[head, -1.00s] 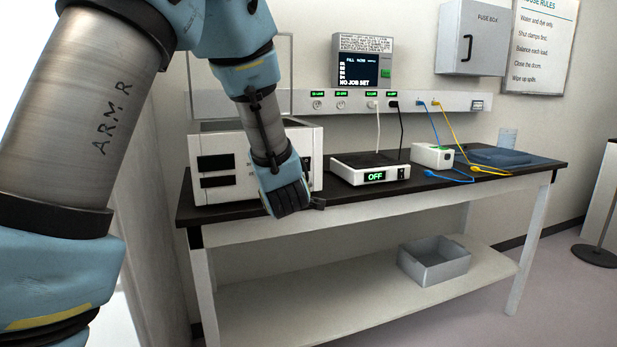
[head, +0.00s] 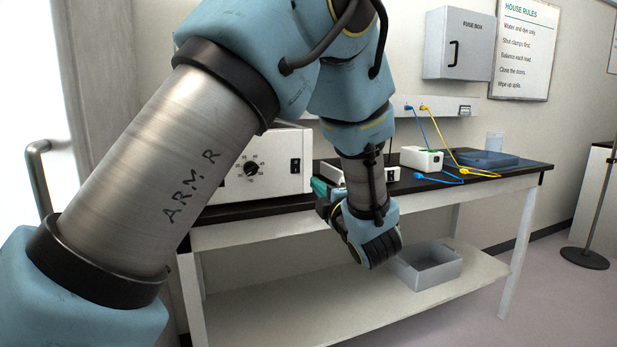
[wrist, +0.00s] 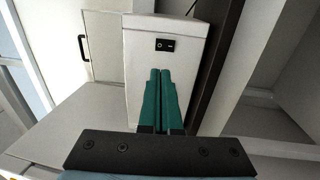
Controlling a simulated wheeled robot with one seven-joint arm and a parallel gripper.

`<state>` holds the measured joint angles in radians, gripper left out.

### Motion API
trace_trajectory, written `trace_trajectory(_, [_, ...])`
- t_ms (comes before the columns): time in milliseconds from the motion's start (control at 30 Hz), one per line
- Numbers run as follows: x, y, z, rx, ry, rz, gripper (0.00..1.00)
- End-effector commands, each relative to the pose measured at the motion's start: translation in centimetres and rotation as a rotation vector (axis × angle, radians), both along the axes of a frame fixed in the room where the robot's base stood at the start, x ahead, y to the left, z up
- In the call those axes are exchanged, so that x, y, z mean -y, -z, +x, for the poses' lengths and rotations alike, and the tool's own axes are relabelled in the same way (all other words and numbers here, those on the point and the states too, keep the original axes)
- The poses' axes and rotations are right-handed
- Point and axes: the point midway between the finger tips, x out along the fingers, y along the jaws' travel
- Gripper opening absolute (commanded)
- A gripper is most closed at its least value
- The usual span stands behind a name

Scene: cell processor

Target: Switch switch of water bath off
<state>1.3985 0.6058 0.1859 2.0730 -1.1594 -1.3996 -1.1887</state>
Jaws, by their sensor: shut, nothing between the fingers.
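The white box with a dial (head: 252,168), which looks like the water bath, stands at the left of the bench, partly hidden by my arm. A small black rocker switch (head: 295,165) shows at its right end. In the wrist view a black rocker switch (wrist: 165,44) with white marks sits on a white face (wrist: 145,75); which way it is tipped I cannot tell. My gripper (wrist: 160,72) is shut and empty, its green fingers side by side, pointing at that face just short of the switch. In the head view the green fingers (head: 320,187) show right of the box.
A low white device (head: 392,173), mostly behind my arm, and a small white box (head: 421,158) with cables stand farther right on the bench (head: 520,172). A grey bin (head: 428,268) is on the lower shelf. A fuse box (head: 459,45) hangs on the wall.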

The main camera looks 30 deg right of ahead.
Motion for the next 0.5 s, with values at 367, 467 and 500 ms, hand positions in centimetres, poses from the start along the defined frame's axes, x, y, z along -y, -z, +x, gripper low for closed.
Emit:
trace_trajectory(367, [0.8, -1.2, 7.2, 0.001, -0.002, 0.003, 0.0])
trace_trajectory(467, [1.0, -1.4, 9.1, 0.002, -0.001, 0.002, 0.0])
trace_trajectory(500, [1.1, -1.5, 9.8, 0.0, -0.001, 0.002, 0.0])
